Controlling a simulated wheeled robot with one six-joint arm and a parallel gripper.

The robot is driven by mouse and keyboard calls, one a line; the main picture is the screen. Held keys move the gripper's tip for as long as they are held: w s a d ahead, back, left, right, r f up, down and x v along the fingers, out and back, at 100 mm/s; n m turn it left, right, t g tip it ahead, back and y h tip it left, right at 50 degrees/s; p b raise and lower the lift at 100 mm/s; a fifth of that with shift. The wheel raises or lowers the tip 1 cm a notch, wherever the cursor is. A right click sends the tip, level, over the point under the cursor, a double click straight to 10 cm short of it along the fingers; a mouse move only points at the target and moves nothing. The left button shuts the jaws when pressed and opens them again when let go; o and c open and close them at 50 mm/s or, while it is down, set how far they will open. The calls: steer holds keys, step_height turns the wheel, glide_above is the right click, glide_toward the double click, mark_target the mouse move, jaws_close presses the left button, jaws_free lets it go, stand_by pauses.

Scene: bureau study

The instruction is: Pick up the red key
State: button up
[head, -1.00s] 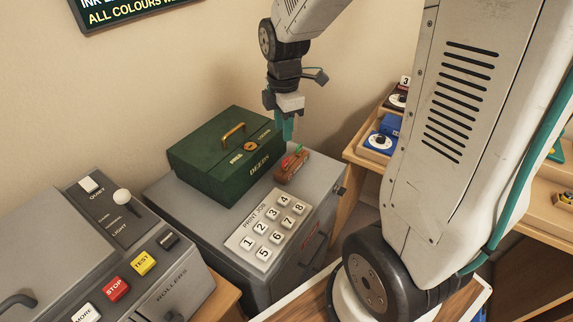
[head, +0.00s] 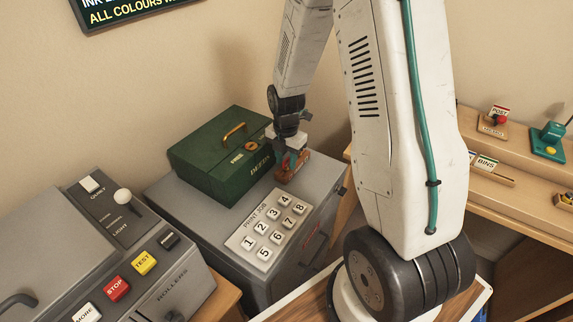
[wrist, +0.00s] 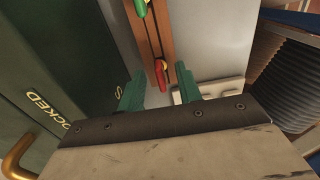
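The red key (wrist: 161,76) sits on a narrow wooden key holder (wrist: 152,40), with a green key (wrist: 140,9) farther along it. In the head view the holder (head: 284,175) lies on the grey cabinet beside the green box, and my gripper (head: 291,158) is low over it, hiding the keys. In the wrist view the teal fingers of my gripper (wrist: 160,88) are apart, one on each side of the red key. I see gaps between the key and both fingers.
The green deed box (head: 205,180) with a gold handle stands close left of my gripper. A white numbered keypad (head: 240,241) lies in front of the holder on the grey cabinet (head: 310,222). A wooden desk (head: 520,218) with small items is at right.

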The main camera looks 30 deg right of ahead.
steer(key=shift+f, duration=0.3)
jaws_close()
steer(key=shift+r, duration=0.1)
